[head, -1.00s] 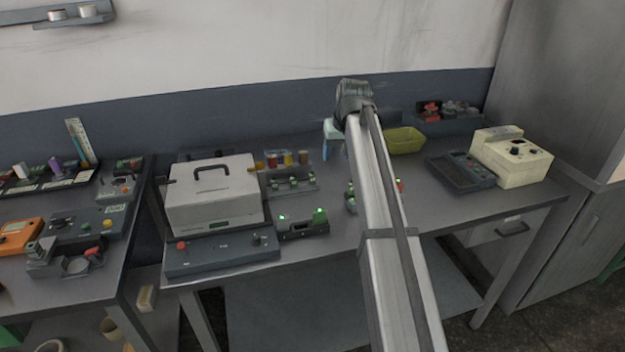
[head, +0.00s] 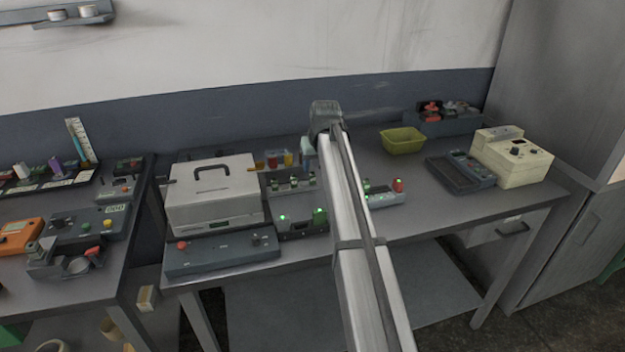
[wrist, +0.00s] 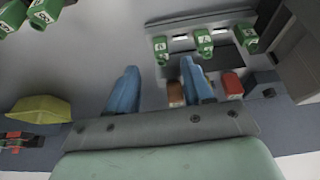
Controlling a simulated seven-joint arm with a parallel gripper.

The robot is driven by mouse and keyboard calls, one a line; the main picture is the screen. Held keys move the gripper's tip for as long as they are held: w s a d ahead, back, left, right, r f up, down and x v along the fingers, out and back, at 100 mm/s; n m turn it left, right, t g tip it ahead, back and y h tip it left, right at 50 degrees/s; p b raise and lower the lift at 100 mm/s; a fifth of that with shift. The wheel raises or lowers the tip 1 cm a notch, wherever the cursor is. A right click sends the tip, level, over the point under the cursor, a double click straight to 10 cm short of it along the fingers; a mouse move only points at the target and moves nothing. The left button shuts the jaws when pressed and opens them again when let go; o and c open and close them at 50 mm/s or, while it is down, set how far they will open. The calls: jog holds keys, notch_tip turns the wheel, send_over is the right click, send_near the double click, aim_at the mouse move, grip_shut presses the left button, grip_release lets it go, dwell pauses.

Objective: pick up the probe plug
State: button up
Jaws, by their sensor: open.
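Several green plugs with white symbols stand about, and I cannot tell which is the probe plug. In the wrist view a rack (wrist: 212,30) holds a left green plug (wrist: 161,49), a middle green plug (wrist: 204,42) and a right green plug (wrist: 246,38). The rack also shows in the head view (head: 290,185), partly behind my arm. My gripper (wrist: 160,66) has two blue fingers, open and empty. The left rack plug shows just beyond the gap between the fingertips, apart from them. In the head view my arm hides most of the gripper.
A yellow-green bin (head: 403,141) stands right of my arm. A grey-white case (head: 212,205) stands left of the rack. A small unit with a red knob (head: 398,185) is partly behind my arm. Red (wrist: 232,83) and brown (wrist: 176,94) items lie near the right finger.

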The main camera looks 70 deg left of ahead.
aim_at(313, 173)
jog(key=shift+x, duration=2.6)
jog(key=shift+s, duration=0.1)
grip_shut()
